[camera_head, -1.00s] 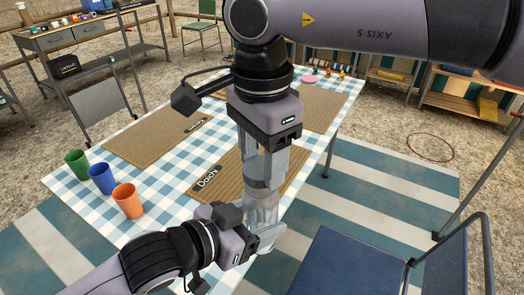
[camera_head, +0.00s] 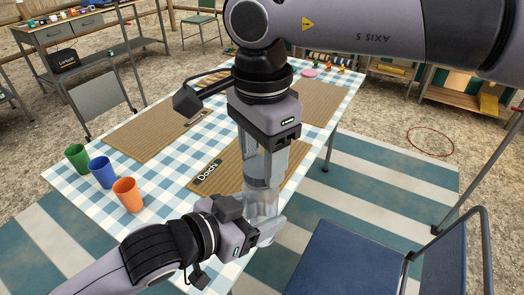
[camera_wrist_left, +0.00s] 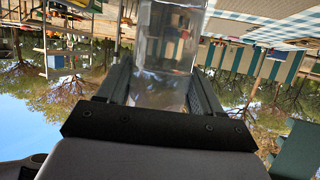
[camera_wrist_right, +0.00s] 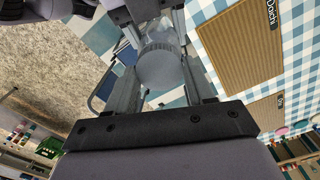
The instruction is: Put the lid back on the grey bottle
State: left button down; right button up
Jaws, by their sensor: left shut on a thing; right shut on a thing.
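The grey bottle (camera_head: 262,205) looks clear and see-through. My left gripper (camera_head: 268,222) is shut on its lower body and holds it roughly upright off the table's edge. The bottle also shows between the fingers in the left wrist view (camera_wrist_left: 165,60). My right gripper (camera_head: 264,168) points down from above and is shut on the grey lid (camera_wrist_right: 160,68), a round disc in the right wrist view. The lid is directly over the bottle and roughly in line with it. The fingers partly hide the join, so I cannot tell whether lid and bottle touch.
The table with a checked cloth (camera_head: 78,186) lies behind and left of the grippers. Green (camera_head: 76,157), blue (camera_head: 102,172) and orange (camera_head: 128,194) cups stand at its left, with woven mats (camera_head: 205,178) beyond. A blue chair (camera_head: 345,255) stands at the lower right.

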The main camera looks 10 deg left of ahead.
jog(key=m, duration=1.1)
jog(key=shift+s+m, duration=0.15)
jog(key=shift+m, duration=0.15)
jog(key=m, duration=1.6)
jog(key=shift+s+a, duration=0.1)
jog(key=m, duration=0.4)
jog(key=shift+m, duration=0.4)
jog(key=m, duration=0.5)
jog(key=shift+a, duration=0.15)
jog(key=m, duration=0.5)
jog(key=shift+m, duration=0.3)
jog(key=o, duration=1)
